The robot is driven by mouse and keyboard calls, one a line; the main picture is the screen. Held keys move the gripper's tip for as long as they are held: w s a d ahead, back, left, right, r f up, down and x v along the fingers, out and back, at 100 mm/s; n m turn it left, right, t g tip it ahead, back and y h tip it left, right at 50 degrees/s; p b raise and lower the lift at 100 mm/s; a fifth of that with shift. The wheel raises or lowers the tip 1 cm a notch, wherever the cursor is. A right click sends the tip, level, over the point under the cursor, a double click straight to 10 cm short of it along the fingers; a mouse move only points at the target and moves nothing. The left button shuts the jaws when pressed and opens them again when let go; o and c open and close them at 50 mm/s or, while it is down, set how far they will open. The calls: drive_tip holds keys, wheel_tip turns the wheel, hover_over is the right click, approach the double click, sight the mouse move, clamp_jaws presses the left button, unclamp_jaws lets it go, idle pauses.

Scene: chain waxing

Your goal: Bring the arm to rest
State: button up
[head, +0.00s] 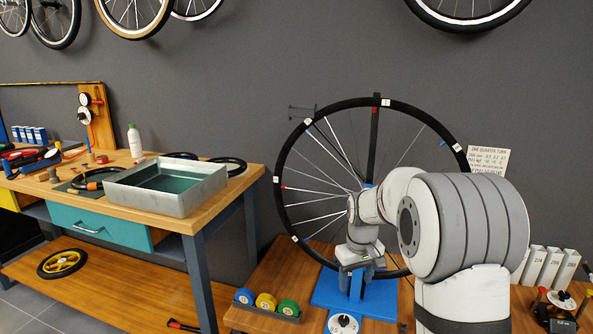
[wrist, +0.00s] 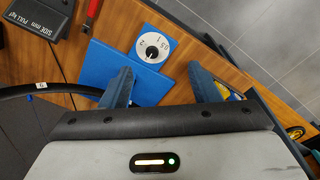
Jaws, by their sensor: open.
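My gripper (wrist: 160,88) is open and empty in the wrist view, its two dark blue fingers spread wide apart. Below it lie a blue base plate (wrist: 103,72) and a white dial (wrist: 152,48) with a black pointer. In the head view my arm reaches in from the lower right, in front of the large spoked wheel (head: 286,170). The dial (head: 343,324) shows at the bottom edge.
A workbench (head: 205,213) on the left holds a metal tray (head: 135,198) of green liquid and a white bottle (head: 135,142). Coloured spools (head: 265,302) sit in a rack beside the blue base. Numbered white blocks (head: 550,267) stand at right. Wheels hang above.

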drive_tip(key=s+r+m+t+p, duration=0.1)
drive_tip(key=s+r+p, duration=0.3)
drive_tip(key=s+r, duration=0.4)
drive_tip(key=s+r+m+p, duration=0.2)
drive_tip(key=s+r+p, duration=0.3)
drive_tip(key=s, duration=1.5)
wheel_tip(320, 180, up, 3)
drive_tip(key=shift+s+a+f+m+t, duration=0.15)
drive_tip(key=shift+s+m+t, duration=0.25)
